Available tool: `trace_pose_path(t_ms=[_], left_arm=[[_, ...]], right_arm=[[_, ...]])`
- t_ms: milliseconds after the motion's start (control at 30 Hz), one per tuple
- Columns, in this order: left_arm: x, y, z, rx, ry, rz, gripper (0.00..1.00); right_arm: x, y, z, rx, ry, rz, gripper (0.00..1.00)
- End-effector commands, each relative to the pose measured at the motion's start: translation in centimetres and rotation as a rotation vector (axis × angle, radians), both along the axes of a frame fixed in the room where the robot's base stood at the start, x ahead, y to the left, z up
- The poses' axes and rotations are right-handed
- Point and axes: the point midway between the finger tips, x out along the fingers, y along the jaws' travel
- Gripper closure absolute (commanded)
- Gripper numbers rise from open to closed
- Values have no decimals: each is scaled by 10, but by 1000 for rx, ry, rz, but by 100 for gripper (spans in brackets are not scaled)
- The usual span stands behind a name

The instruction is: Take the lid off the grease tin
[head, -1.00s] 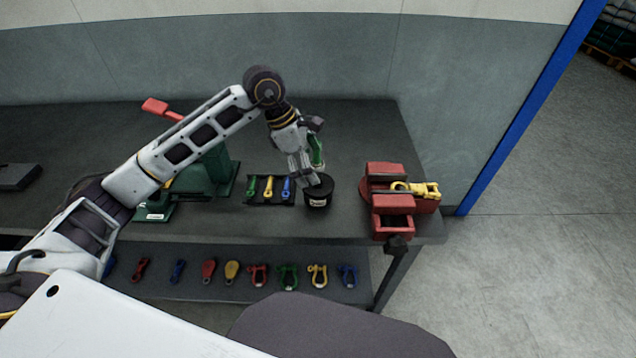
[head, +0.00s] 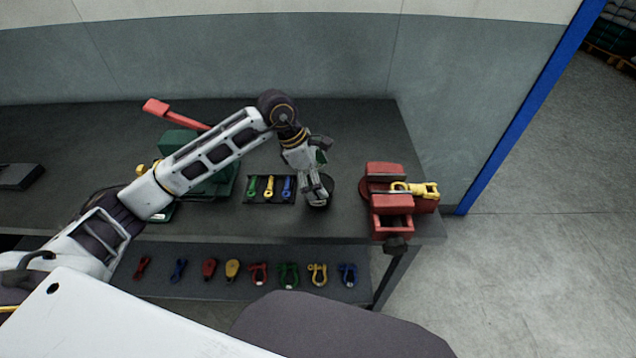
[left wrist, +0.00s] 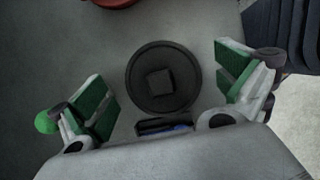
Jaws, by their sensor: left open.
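The grease tin (head: 328,189) is a dark round tin on the bench, left of the red vise. In the left wrist view its black round lid (left wrist: 146,93) is seen from above, with a square knob (left wrist: 159,82) in the middle. My left gripper (head: 318,196) is over the tin, pointing down, and hides much of it in the head view. In the left wrist view its green-padded fingers (left wrist: 165,92) are open, one on each side of the lid and apart from it. My right gripper is not in view.
A red vise (head: 386,203) holding a yellow shackle (head: 416,189) stands to the right. A tray of small coloured tools (head: 268,197) lies just left of the tin. A green machine with a red handle (head: 158,107) is further left. Several shackles lie on the lower shelf (head: 190,286).

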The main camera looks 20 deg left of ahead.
Motion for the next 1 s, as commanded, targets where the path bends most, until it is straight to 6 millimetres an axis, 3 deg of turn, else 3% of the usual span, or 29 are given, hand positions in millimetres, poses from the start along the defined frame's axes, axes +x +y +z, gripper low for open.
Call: trace_pose_path(t_ms=[100, 433, 767, 1000], left_arm=[[0, 0, 0, 0, 0, 0, 1], [0, 0, 0, 0, 0, 0, 44], [0, 0, 2, 0, -1, 0, 44], [1, 0, 15, 1, -3, 0, 44]], right_arm=[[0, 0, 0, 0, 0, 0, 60], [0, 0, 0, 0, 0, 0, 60], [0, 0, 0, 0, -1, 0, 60], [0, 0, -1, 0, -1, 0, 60]])
